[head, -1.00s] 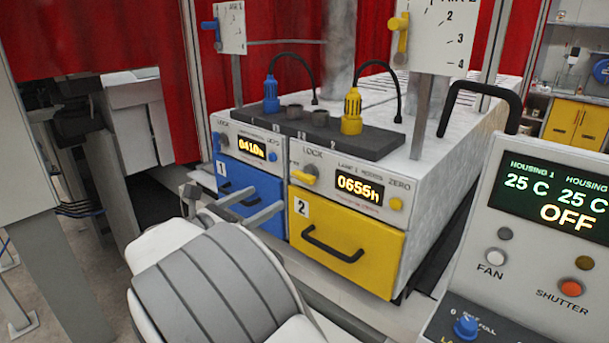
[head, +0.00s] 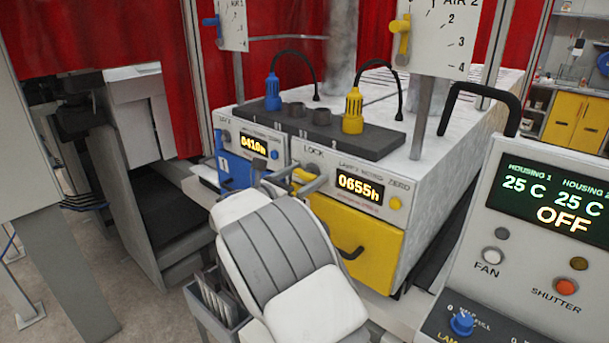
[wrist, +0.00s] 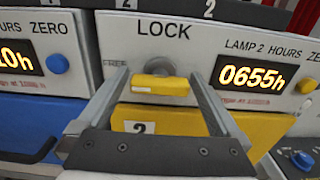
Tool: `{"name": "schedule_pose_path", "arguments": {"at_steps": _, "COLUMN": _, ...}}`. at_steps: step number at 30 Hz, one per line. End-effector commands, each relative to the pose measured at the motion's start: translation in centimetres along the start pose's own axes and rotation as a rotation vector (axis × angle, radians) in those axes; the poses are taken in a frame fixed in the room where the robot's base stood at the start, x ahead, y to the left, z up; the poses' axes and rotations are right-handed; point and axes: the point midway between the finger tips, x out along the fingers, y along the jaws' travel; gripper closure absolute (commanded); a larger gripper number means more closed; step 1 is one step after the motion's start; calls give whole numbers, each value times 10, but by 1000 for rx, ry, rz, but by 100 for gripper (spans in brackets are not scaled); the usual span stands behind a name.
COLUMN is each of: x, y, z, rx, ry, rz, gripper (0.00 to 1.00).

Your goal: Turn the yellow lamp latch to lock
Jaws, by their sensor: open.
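The yellow lamp latch (wrist: 160,86) is a short bar on a grey knob, on the white panel above the yellow drawer (wrist: 200,122). The bar lies roughly level, under the word LOCK, with FREE printed to its left. It also shows in the head view (head: 304,175), partly behind my fingers. My gripper (wrist: 160,78) is open, with one finger on each side of the latch. A gap shows between each finger and the bar, and nothing is held. In the head view my gripper (head: 296,184) is in front of the panel.
A lit 0655h display (wrist: 250,75) is just right of my right finger. The blue drawer (head: 232,172) is to the left. Lamp plugs (head: 352,112) stand on top of the unit. A control console (head: 520,250) stands at the right.

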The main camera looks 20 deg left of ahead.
Motion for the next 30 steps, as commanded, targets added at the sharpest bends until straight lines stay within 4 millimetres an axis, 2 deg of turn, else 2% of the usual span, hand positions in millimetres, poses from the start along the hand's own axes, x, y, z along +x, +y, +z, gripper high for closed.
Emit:
{"name": "schedule_pose_path", "arguments": {"at_steps": 3, "x": 0, "y": 0, "z": 0, "rx": 0, "ry": 0, "rz": 0, "gripper": 0}}
{"name": "schedule_pose_path", "arguments": {"at_steps": 15, "x": -1, "y": 0, "z": 0, "rx": 0, "ry": 0, "rz": 0, "gripper": 72}}
{"name": "schedule_pose_path", "arguments": {"at_steps": 16, "x": -1, "y": 0, "z": 0, "rx": 1, "ry": 0, "rz": 0, "gripper": 76}}
{"name": "schedule_pose_path", "arguments": {"at_steps": 23, "x": -1, "y": 0, "z": -1, "rx": 21, "ry": 0, "rz": -1, "gripper": 76}}
{"name": "schedule_pose_path", "arguments": {"at_steps": 30, "x": -1, "y": 0, "z": -5, "rx": 129, "ry": 0, "rz": 0, "gripper": 76}}
